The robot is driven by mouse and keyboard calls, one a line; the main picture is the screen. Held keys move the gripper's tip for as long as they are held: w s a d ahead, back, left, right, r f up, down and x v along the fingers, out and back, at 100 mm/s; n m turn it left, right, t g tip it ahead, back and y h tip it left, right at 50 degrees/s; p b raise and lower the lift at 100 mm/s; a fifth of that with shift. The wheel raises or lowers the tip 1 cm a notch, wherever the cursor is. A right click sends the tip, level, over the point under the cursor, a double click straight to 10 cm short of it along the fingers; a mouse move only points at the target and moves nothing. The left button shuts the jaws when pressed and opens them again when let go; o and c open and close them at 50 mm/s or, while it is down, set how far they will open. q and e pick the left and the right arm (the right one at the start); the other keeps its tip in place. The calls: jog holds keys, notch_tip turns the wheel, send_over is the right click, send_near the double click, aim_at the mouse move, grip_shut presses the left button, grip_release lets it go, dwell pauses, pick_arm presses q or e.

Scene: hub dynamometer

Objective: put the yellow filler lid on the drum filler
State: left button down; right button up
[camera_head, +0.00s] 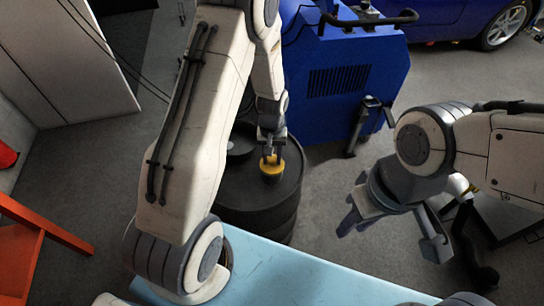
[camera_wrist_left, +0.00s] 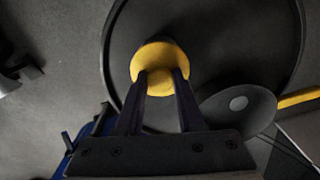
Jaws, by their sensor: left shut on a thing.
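The yellow filler lid (camera_head: 271,169) is at the top of the dark drum (camera_head: 258,212), towards its right side in the head view. My left gripper (camera_head: 270,154) comes down from above and is shut on the lid. In the left wrist view the round yellow lid (camera_wrist_left: 158,58) sits between the two dark fingertips, over the drum's top (camera_wrist_left: 225,35). The filler is hidden under the lid, so I cannot tell whether the lid touches it. My right gripper (camera_head: 394,224) is open and empty, to the right of the drum.
A dark disc with a grey centre (camera_wrist_left: 240,106) lies beside the lid in the left wrist view. A blue machine (camera_head: 345,75) stands behind the drum. A light blue surface (camera_head: 290,280) is in front. An orange frame (camera_head: 25,245) stands at the left.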

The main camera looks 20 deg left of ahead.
pick_arm(q)
jog(key=shift+f, duration=0.45)
jog(key=c, duration=0.5)
grip_release()
jog(key=shift+r, duration=0.15)
